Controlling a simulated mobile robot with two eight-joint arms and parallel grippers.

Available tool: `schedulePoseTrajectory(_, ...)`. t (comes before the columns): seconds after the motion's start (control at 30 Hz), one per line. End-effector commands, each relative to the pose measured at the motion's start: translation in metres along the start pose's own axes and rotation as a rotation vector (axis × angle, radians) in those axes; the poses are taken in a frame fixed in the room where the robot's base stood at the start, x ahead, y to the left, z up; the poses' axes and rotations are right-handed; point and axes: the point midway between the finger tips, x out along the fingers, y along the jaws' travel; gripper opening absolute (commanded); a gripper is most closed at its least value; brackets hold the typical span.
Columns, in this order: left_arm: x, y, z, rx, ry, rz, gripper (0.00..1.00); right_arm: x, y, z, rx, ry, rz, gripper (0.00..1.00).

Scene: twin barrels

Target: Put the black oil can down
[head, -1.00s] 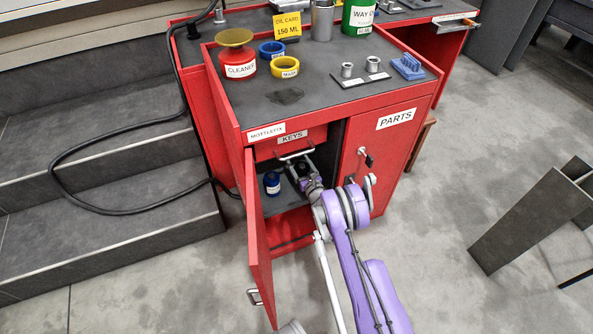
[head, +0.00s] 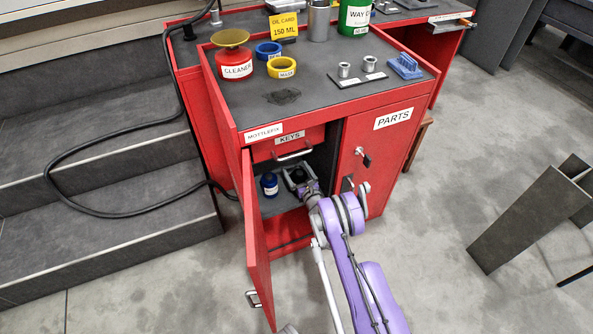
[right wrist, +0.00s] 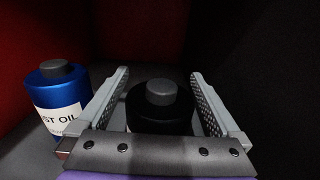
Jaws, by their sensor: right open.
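The black oil can (right wrist: 160,105) stands upright inside the cabinet's lower compartment, between the open fingers of my right gripper (right wrist: 160,98) in the right wrist view. Dark gaps show between the can and both fingers. In the head view my right gripper (head: 297,178) reaches into the compartment through the open door, and the can there is mostly hidden by it. A blue can (right wrist: 58,98), its label partly reading "ST OIL", stands to the left of the gripper; it also shows in the head view (head: 269,184). My left gripper is not in view.
The open red door (head: 257,245) stands close to the left of my arm. The KEYS drawer (head: 290,145) is right above the compartment, and the PARTS door (head: 375,150) is shut on the right. The cabinet top (head: 330,105) holds several items.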

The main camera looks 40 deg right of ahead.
Motion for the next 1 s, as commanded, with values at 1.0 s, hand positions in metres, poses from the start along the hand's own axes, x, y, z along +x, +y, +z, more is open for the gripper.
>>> schedulePoseTrajectory(1.0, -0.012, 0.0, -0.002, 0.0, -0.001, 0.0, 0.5, -0.075, 0.0, 0.003, 0.0, 0.0, 0.0, 1.0)
